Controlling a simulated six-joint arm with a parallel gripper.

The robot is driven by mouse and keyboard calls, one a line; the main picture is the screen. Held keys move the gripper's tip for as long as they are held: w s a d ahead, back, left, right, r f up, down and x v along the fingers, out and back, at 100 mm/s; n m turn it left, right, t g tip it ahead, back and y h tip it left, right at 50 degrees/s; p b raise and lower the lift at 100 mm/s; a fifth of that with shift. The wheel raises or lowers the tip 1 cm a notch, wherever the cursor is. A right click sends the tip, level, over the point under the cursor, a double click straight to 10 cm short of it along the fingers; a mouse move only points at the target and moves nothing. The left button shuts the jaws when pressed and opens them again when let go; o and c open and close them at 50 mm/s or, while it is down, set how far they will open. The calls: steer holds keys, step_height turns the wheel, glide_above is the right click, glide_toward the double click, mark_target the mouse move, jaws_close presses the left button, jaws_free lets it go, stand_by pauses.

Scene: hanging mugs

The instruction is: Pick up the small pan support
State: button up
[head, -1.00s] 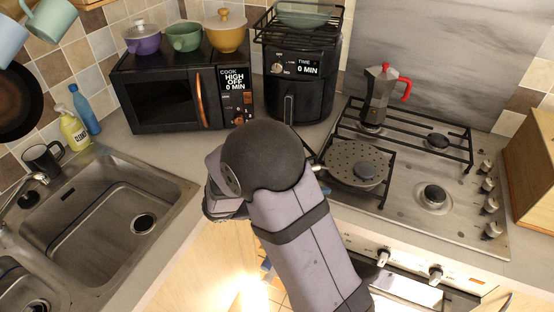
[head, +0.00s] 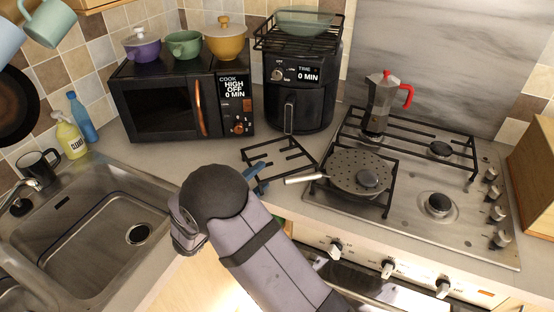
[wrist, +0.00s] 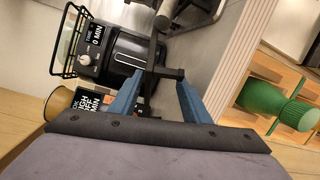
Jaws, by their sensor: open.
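The small pan support (head: 285,157), a black metal grate, lies on the counter in front of the air fryer and left of the hob. My gripper (head: 258,178) is at its near left side in the head view, with blue fingers apart. In the wrist view the open fingers (wrist: 160,82) straddle a dark bar (wrist: 165,72) that looks like part of the support. I cannot tell whether the fingers touch it.
The air fryer (head: 300,105) and microwave (head: 165,105) stand behind. A moka pot (head: 380,100) is on the hob. The sink (head: 90,215) is at left.

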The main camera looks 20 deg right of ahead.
mark_target(270, 165)
steer(key=shift+p+x, duration=1.2)
steer(key=shift+x, duration=1.6)
steer(key=shift+s, duration=0.1)
jaws_close()
steer(key=shift+r, duration=0.25)
steer(key=shift+r+b, duration=1.05)
steer(key=shift+r, duration=3.75)
